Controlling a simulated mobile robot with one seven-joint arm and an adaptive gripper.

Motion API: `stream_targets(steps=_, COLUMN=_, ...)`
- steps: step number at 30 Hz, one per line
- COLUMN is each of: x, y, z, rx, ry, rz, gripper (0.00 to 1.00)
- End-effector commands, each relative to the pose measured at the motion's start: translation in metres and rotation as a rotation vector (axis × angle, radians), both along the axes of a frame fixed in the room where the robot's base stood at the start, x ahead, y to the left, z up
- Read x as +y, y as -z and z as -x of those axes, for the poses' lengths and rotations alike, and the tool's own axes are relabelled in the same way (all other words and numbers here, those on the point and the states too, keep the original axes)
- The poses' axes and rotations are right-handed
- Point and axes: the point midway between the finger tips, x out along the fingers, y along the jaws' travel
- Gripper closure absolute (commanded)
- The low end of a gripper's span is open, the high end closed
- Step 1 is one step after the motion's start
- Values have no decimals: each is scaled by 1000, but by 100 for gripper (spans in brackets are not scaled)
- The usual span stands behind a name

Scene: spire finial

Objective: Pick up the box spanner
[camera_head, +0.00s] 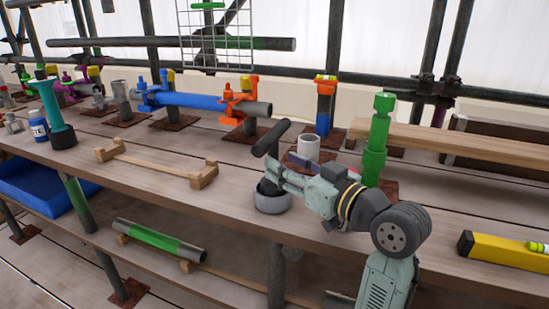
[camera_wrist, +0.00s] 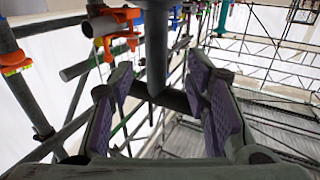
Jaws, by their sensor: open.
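The box spanner (camera_head: 270,138) appears to be the dark T-shaped tool standing upright in a round grey holder (camera_head: 272,203) near the bench's front edge. Its cross-bar is at the top and its lower shank is partly hidden by my gripper. My gripper (camera_head: 270,174) is level with the shank, just above the holder. In the wrist view my gripper (camera_wrist: 165,105) is open, with purple-padded fingers on either side. The dark shank (camera_wrist: 157,45) and cross-bar show between and beyond the fingers. I cannot tell whether either finger touches it.
A white cup (camera_head: 308,149) stands behind the spanner, and a green post (camera_head: 376,140) stands to the right. A wooden cradle (camera_head: 155,165) lies to the left. A yellow level (camera_head: 500,249) lies at the right. Blue and orange clamped tubes stand at the back.

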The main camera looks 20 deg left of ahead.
Motion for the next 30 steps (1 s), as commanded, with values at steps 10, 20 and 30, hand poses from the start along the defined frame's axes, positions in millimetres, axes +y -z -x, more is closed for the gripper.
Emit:
stream_targets(steps=10, x=39, y=1, z=-25, rx=1, ry=-1, rz=2, gripper=57)
stream_targets(steps=20, x=41, y=2, z=-27, rx=-1, ry=0, rz=0, gripper=60)
stream_targets(steps=30, x=41, y=2, z=-27, rx=-1, ry=0, rz=0, gripper=83)
